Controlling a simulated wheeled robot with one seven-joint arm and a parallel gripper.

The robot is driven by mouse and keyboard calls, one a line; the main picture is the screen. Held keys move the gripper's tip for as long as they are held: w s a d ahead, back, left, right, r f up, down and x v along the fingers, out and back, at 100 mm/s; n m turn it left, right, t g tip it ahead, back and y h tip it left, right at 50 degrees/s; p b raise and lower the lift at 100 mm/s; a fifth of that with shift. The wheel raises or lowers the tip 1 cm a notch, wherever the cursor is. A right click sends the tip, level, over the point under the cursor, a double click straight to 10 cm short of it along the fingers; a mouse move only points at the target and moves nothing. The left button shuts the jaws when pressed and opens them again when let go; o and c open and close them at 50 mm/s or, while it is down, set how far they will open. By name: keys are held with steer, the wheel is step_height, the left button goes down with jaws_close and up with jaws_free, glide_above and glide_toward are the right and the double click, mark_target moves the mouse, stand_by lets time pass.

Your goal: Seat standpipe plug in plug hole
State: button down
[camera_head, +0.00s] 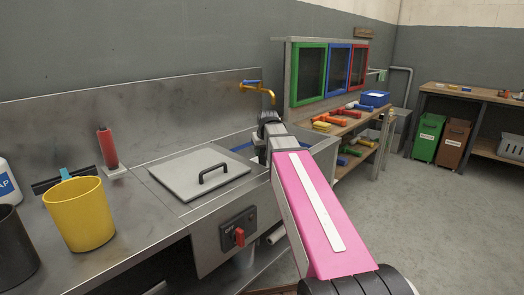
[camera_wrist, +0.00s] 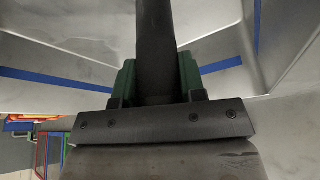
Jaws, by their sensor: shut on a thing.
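In the wrist view my gripper (camera_wrist: 158,82) has its green-sided fingers shut on a dark grey round pipe (camera_wrist: 155,35), which I take to be the standpipe plug. The pipe runs away from the fingers past the top edge of the picture, so its far end is out of view. Around it are the steel walls of the sink (camera_wrist: 215,52), with a blue stripe. In the head view my pink arm reaches to the sink (camera_head: 322,146), and the gripper and pipe are mostly hidden behind it. I cannot see the plug hole in either view.
A lid with a black handle (camera_head: 200,173) lies left of the sink. A brass tap (camera_head: 258,87) rises behind it. A yellow bucket (camera_head: 80,213) and a red cylinder (camera_head: 107,148) stand further left. A red switch (camera_head: 239,236) is on the front panel. Shelves stand beyond.

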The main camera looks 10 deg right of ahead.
steer(key=shift+f, duration=0.2)
steer(key=c, duration=0.6)
jaws_free()
steer(key=shift+f, duration=0.1)
steer(key=v, duration=1)
steer(key=shift+s+r, duration=0.1)
steer(key=shift+r, duration=0.3)
